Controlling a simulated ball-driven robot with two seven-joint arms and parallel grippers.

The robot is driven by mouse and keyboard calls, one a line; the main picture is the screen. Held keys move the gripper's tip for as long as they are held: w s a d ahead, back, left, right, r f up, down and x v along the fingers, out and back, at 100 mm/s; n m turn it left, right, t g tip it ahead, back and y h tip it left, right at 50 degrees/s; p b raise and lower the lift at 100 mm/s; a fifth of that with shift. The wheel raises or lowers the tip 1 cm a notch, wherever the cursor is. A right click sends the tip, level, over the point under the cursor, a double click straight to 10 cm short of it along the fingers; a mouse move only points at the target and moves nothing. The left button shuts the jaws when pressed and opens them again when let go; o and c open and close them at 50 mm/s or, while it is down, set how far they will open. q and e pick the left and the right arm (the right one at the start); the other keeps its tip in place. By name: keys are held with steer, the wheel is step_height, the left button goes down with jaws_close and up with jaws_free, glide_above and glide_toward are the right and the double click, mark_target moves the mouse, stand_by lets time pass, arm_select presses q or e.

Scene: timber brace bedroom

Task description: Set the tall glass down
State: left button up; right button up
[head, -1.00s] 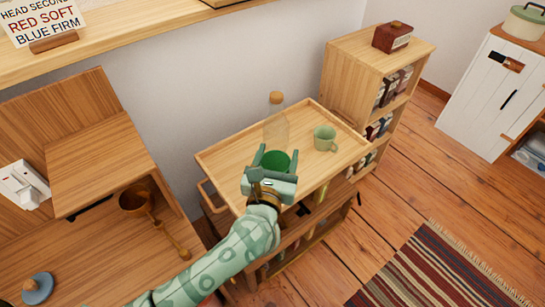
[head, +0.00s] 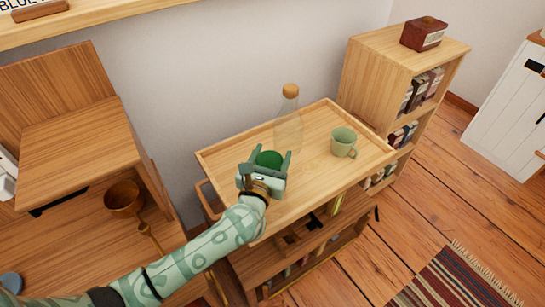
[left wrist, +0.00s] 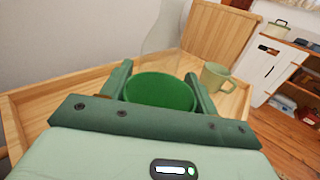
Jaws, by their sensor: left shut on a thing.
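The tall glass is green, and its round top (head: 268,159) shows between the fingers of my left gripper (head: 265,165). The gripper is shut on it over the near left part of the wooden tray top (head: 315,185) of a cart. In the left wrist view the open rim of the glass (left wrist: 160,92) sits between both fingers and looks upright. The gripper hides its lower part, so I cannot tell whether its base touches the tray. My right gripper is not in view.
A clear bottle with a cork (head: 289,130) stands on the tray just behind the glass. A pale green mug (head: 343,142) stands to the right. The tray has a raised rim (head: 222,147). Its front right part is bare. A wooden shelf unit (head: 385,65) stands behind.

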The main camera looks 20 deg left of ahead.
arm_select(q)
steer(key=o, duration=1.4)
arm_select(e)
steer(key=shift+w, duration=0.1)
arm_select(q)
steer(key=shift+s+r, duration=0.1)
steer(key=shift+r, duration=0.1)
steer(key=s+p, duration=0.2)
steer(key=s, duration=1)
steer(key=shift+d, duration=0.25)
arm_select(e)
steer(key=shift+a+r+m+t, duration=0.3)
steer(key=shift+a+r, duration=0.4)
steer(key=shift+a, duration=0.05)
arm_select(q)
steer(key=shift+f, duration=0.1)
